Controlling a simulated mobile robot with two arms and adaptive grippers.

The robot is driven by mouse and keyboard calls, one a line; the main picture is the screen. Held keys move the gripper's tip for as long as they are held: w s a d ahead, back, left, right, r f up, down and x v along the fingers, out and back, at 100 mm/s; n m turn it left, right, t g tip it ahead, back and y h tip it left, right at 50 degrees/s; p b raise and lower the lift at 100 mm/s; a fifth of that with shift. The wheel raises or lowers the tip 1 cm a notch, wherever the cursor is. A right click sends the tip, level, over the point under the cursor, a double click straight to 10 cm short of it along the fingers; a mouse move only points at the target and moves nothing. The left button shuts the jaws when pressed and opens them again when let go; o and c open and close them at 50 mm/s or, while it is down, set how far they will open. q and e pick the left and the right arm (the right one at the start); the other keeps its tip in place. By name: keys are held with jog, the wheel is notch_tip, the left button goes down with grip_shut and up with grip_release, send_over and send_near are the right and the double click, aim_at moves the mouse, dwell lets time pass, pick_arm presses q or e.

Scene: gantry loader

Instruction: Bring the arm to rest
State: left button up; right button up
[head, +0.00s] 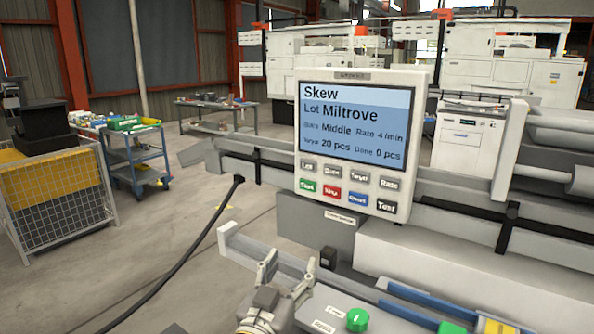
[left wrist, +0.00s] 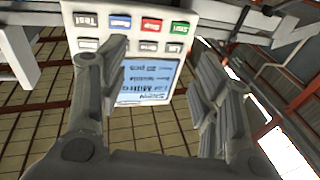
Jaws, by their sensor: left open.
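My left gripper (head: 286,274) is at the bottom centre of the head view, below the control panel (head: 349,216). Its two fingers are apart, with nothing between them. In the left wrist view the open gripper (left wrist: 160,72) shows both grey fingers, with the panel (left wrist: 150,38) upside down beyond them. The panel's screen (head: 353,122) reads Skew, Lot Miltrove, Middle, Rate 4 /min, 20 pcs and Done 0 pcs. Below the screen are two rows of buttons, with green, red and blue ones in the lower row. My right gripper is out of view.
A green knob (head: 357,319) sits close right of the gripper, on a grey box. Pale machine rails (head: 460,235) run behind and right of the panel. A black cable (head: 193,250) hangs at left. A blue cart (head: 139,157) and mesh crate (head: 62,197) stand further left; floor between is clear.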

pick_arm(q)
jog(key=s+a+f+n+g+y, duration=0.1)
jog(key=s+a+f+g+y, duration=0.1)
jog(key=s+a+f, duration=0.35)
jog(key=s+a+f+n+g+y, duration=0.1)
jog(key=s+a+f+g, duration=0.15)
jog(key=f, duration=0.55)
jog(key=s+a+f+g+y, duration=0.2)
jog(key=s+a+f+g, duration=0.15)
jog(key=f, duration=0.35)
jog(key=s+a+f+g+y, duration=0.1)
jog(key=s+a+f+g, duration=0.25)
jog(key=s, duration=0.65)
jog(key=s+a+f+g, duration=0.3)
jog(key=s+a+f, duration=0.15)
jog(key=s, duration=0.55)
jog(key=s+f+g+b, duration=0.2)
jog(key=f+b, duration=1)
jog(key=f, duration=2.8)
jog(key=s+a+f+b, duration=0.1)
jog(key=s+f+b, duration=0.3)
jog(key=s+f, duration=0.4)
jog(key=s+a+f+b, duration=0.1)
jog(key=s+f+b, duration=0.3)
jog(key=s+f, duration=0.5)
notch_tip(320, 180, down, 6)
jog(key=shift+a+f+y, duration=0.25)
jog(key=shift+a+y, duration=0.05)
jog(key=shift+s+g, duration=0.1)
jog(key=shift+g, duration=0.15)
